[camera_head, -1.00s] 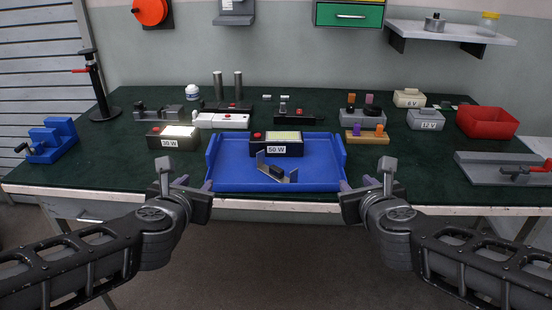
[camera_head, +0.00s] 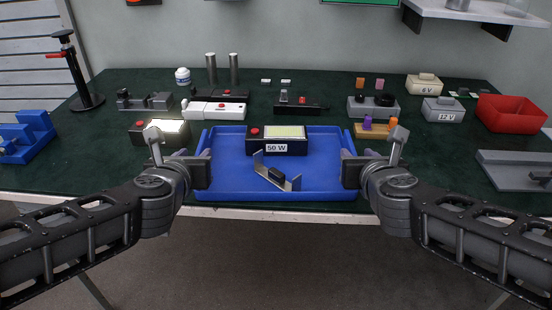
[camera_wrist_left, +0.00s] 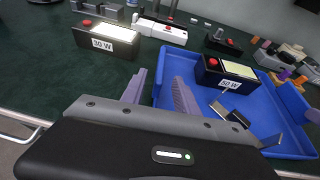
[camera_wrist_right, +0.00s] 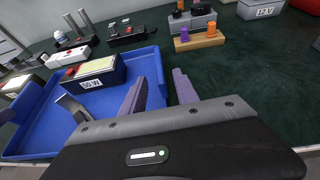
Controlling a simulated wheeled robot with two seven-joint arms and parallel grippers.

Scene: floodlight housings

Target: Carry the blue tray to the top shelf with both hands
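The blue tray (camera_head: 222,178) lies flat on the green bench top at its front edge. It holds a black housing marked 50 W (camera_head: 278,140) and a metal bracket with a dark block (camera_head: 277,180). My left gripper (camera_head: 196,155) is at the tray's left side wall and my right gripper (camera_head: 360,155) at its right side wall. Both pairs of fingers are apart. In the right wrist view the tray's wall (camera_wrist_right: 151,58) runs toward the gap between the fingers. Contact with the left wall is unclear. A wall shelf (camera_head: 478,12) is partly visible at upper right.
A 30 W housing (camera_head: 160,132) stands close left of the tray. A wooden block with coloured pegs (camera_head: 376,130) stands close to its right. Several fixtures line the bench behind. A red bin (camera_head: 512,112) and a grey plate fixture (camera_head: 515,172) are at right.

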